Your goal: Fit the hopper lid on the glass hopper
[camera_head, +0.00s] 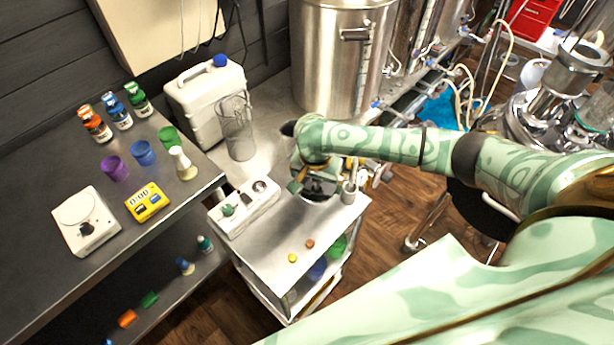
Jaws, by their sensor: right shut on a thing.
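My right gripper (318,186) points down over the metal-topped cart and is shut on a dark thing that looks like the hopper lid; the wrist above covers much of it. A tall clear glass vessel (237,135), which looks like the glass hopper, stands upright behind the cart, to the left of my right gripper. The gripper and the thing in it are apart from this vessel. My left gripper is not in view.
The cart (278,232) also bears a white holder (243,208), a small metal cup (349,193) and two small discs. A white canister (205,100) stands beside the glass vessel, with a steel tank (335,60) behind. The dark bench (40,165) at left holds bottles, cups and a yellow timer (147,202).

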